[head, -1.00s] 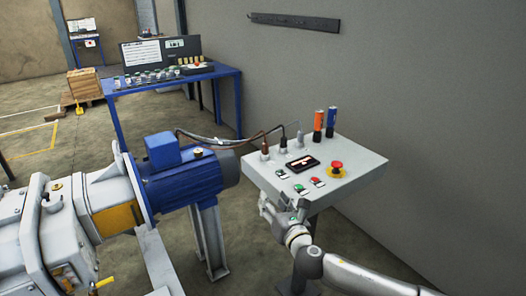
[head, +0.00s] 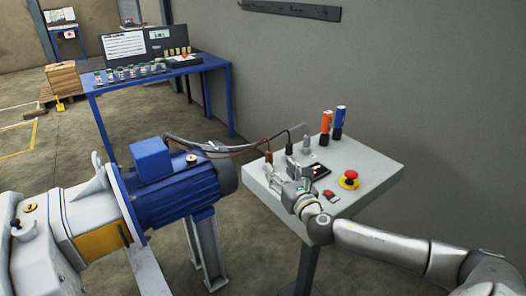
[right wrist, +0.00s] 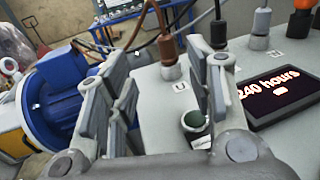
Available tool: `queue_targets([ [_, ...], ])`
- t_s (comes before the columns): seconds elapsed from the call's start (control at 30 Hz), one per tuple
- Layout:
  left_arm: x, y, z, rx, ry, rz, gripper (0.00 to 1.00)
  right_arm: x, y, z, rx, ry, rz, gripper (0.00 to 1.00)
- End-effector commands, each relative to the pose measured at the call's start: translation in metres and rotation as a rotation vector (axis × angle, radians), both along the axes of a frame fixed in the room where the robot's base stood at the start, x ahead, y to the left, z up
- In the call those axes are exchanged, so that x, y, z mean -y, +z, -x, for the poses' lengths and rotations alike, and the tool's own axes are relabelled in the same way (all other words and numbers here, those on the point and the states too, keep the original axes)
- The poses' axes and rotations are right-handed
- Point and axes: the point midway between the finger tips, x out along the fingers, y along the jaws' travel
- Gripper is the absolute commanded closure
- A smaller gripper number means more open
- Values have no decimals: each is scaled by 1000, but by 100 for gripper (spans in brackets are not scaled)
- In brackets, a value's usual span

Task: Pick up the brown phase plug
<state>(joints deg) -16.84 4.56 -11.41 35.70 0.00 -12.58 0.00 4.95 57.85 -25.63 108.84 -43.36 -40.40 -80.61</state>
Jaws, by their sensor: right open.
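The brown phase plug (head: 268,157) stands upright in the sloped control console (head: 365,160), near its back left corner, with a brown cable running left towards the blue motor. In the right wrist view the brown plug (right wrist: 168,48) shows beyond the gap between my fingers, behind a "U" label. My right gripper (head: 280,176) is over the console, just in front of the plug. In the right wrist view the open fingers (right wrist: 160,75) have nothing gripped between them. My left gripper is not in view.
A black plug (right wrist: 218,30) and a grey plug (right wrist: 260,28) stand right of the brown one. A display (right wrist: 280,95), a red emergency button (head: 349,177), and orange (head: 325,122) and blue (head: 339,120) cylinders are on the console. The blue motor (head: 175,190) is left.

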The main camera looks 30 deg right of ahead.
Motion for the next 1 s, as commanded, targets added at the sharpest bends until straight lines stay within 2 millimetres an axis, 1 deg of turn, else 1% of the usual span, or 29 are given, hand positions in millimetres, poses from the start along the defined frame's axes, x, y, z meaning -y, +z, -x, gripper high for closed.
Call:
queue_targets([
  [0.13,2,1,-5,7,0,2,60,4,2,-5,1,-3,10,52],
  [0.23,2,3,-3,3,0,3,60,7,3,-18,2,-3,10,52],
  [0.4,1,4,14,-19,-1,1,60,11,2,-42,1,-3,8,52],
  [0.53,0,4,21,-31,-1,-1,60,13,2,-53,0,-2,9,52],
  [0.73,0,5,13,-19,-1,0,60,17,0,-64,1,-3,9,52],
  [0.9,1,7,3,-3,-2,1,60,24,-4,-85,1,-2,7,52],
  [1.0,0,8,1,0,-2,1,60,26,-4,-97,1,-2,8,52],
])
